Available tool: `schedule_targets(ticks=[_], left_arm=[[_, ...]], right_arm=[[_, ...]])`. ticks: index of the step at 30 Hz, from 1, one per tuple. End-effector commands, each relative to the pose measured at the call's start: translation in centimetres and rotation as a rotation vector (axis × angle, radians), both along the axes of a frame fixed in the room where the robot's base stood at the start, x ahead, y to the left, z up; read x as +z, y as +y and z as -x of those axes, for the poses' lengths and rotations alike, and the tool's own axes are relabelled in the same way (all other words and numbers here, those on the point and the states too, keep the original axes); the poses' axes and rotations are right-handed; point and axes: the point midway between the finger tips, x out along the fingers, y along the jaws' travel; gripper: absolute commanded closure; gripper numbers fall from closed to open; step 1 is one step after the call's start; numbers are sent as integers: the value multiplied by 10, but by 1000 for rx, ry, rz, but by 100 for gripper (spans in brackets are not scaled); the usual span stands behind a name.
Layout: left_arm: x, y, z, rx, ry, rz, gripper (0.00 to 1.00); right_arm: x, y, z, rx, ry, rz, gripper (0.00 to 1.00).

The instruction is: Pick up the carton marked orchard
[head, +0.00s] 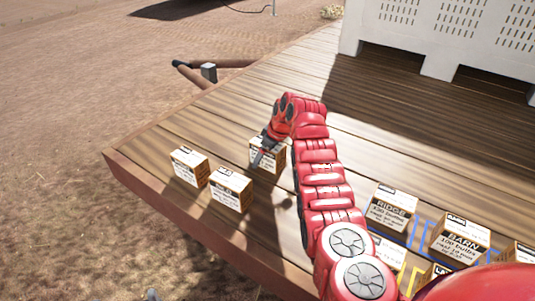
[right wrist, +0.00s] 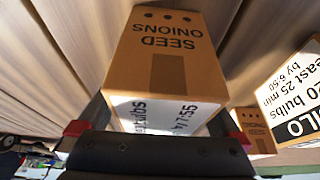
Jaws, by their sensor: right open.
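Several brown cartons with white labels stand on the wooden deck. I cannot read "orchard" on any of them. My right gripper (head: 267,143) is at the farthest carton (head: 270,157) of the left group, partly hiding it. In the right wrist view, my open right gripper (right wrist: 158,122) has its fingers on either side of a carton (right wrist: 165,60) marked "SEED ONIONS". Its label shows "bulbs" and "7:55"; its name is hidden. I cannot tell whether the fingers touch it. My left gripper is not in view.
Two other cartons, (head: 188,166) and (head: 231,189), stand close by near the deck edge (head: 150,185). The right wrist view shows a "SILO" carton (right wrist: 295,95) beside. Cartons marked RIDGE (head: 390,207) and BARN (head: 460,238) stand right. A pale slotted crate (head: 400,30) stands behind.

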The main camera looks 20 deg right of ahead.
Motion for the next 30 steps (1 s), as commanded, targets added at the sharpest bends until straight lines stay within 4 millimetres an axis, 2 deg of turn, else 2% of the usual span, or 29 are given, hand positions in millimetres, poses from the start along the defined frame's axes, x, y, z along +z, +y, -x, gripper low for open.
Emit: schedule_targets(ticks=[16,30], left_arm=[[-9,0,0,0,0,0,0],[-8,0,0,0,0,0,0]], right_arm=[[-4,0,0,0,0,0,0],[-3,0,0,0,0,0,85]])
